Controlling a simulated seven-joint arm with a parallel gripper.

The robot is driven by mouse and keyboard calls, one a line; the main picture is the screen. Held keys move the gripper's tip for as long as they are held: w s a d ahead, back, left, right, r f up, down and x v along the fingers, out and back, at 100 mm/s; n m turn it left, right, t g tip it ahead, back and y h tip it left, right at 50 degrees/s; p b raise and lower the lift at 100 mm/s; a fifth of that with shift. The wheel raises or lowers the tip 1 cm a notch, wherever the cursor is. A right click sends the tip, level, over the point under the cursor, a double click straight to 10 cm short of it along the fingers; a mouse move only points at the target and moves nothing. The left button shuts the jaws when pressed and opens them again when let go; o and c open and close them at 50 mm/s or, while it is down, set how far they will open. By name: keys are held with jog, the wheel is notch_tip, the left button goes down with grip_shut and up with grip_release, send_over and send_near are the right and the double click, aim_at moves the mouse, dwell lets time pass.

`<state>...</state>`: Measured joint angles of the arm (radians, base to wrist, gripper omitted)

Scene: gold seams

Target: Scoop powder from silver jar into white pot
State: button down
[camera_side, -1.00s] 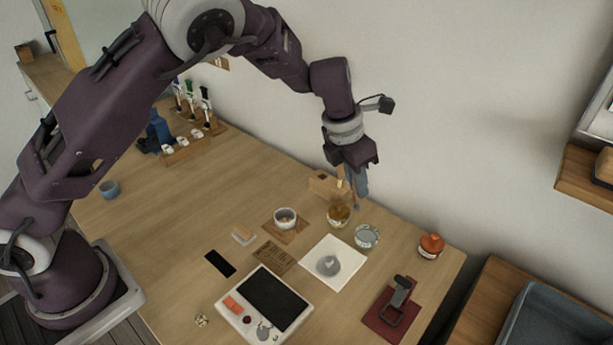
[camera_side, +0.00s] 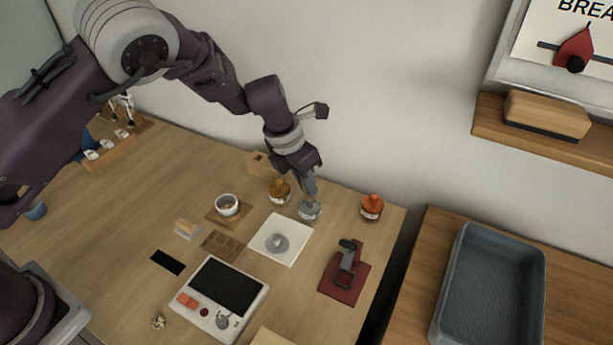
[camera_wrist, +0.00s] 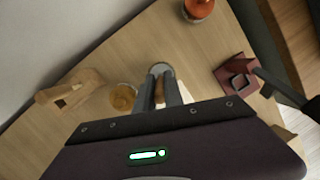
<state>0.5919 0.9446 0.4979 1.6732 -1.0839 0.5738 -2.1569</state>
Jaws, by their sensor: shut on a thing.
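The silver jar (camera_side: 310,211) is a small round glass-like jar on the table. In the wrist view its rim (camera_wrist: 161,68) shows just beyond my fingertips. My gripper (camera_side: 311,192) points down with its fingertips at the silver jar's mouth. It is shut on a thin tool, which is mostly hidden by the fingers and the jar, so I cannot tell whether it touches powder. In the wrist view my gripper's fingers (camera_wrist: 159,88) are close together. The white pot (camera_side: 227,206) stands on a brown square mat to the left, with something brownish inside.
A gold-brown jar (camera_side: 279,193) stands close on the left, before a wooden block (camera_side: 262,165). A white sheet with a grey dish (camera_side: 277,244), a scale (camera_side: 220,291) and a dark stand on a red mat (camera_side: 346,270) lie in front.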

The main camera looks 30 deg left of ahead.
jog(key=shift+f, duration=0.4)
dwell(1.1)
jog(key=shift+r, duration=3.5)
jog(key=s+a+g+y, duration=0.1)
jog(key=s+a+y, duration=0.15)
jog(key=a, duration=0.55)
jog(key=s+a+g+y, duration=0.1)
jog(key=s+a, duration=0.3)
jog(key=a, duration=0.3)
jog(key=f, duration=0.6)
jog(key=shift+s+a+f, duration=0.1)
jog(key=shift+s+a, duration=0.05)
jog(key=shift+s, duration=0.1)
jog(key=shift+a+f, duration=0.15)
jog(key=shift+f, duration=0.75)
